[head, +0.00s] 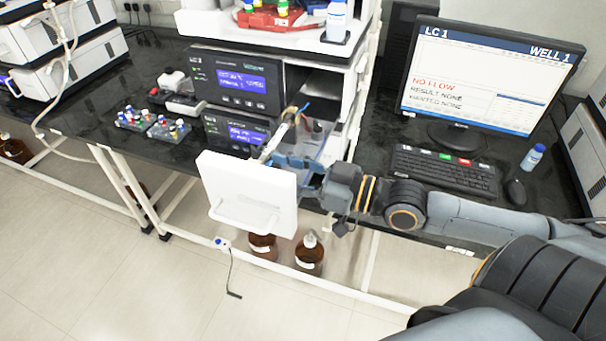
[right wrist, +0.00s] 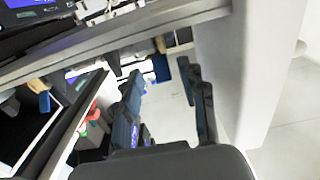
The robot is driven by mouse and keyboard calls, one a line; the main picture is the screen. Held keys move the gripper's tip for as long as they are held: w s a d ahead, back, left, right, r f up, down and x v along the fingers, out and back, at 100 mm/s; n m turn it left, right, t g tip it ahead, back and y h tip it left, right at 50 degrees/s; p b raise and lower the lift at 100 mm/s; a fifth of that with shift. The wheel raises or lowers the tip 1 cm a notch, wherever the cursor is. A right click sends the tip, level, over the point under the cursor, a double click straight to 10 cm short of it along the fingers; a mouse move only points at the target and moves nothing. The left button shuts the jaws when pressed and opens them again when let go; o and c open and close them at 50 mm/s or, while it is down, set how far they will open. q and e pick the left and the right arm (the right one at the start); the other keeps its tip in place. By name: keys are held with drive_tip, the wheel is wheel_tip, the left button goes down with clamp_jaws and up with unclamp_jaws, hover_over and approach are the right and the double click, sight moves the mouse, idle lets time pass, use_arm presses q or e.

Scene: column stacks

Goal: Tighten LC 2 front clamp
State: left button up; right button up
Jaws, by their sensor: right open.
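My right gripper (head: 281,160) reaches in from the right, just behind the top edge of an open white door (head: 245,183) in front of the instrument stack. In the right wrist view its two dark fingers (right wrist: 162,72) are apart with nothing between them, and the white door (right wrist: 240,70) stands close on the right. A light tube-like part with orange and blue lines (head: 287,127) shows just above the gripper. The front clamp cannot be made out in either view; the door and gripper hide part of the compartment. My left gripper is out of view.
A monitor (head: 490,75) reads LC 1, WELL 1, NO FLOW, with a keyboard (head: 445,170) before it. Black modules (head: 240,82) with blue displays stand behind the door. Vial racks (head: 165,128) sit on the bench at left. Brown bottles (head: 308,255) stand below; open floor lies in front.

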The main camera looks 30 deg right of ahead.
sight(298, 177)
drive_tip(key=shift+v, duration=0.85)
drive_tip(key=shift+s+d+f, duration=0.15)
drive_tip(key=shift+s+d, duration=0.25)
drive_tip(key=shift+s, duration=0.2)
drive_tip(key=shift+v, duration=1.6)
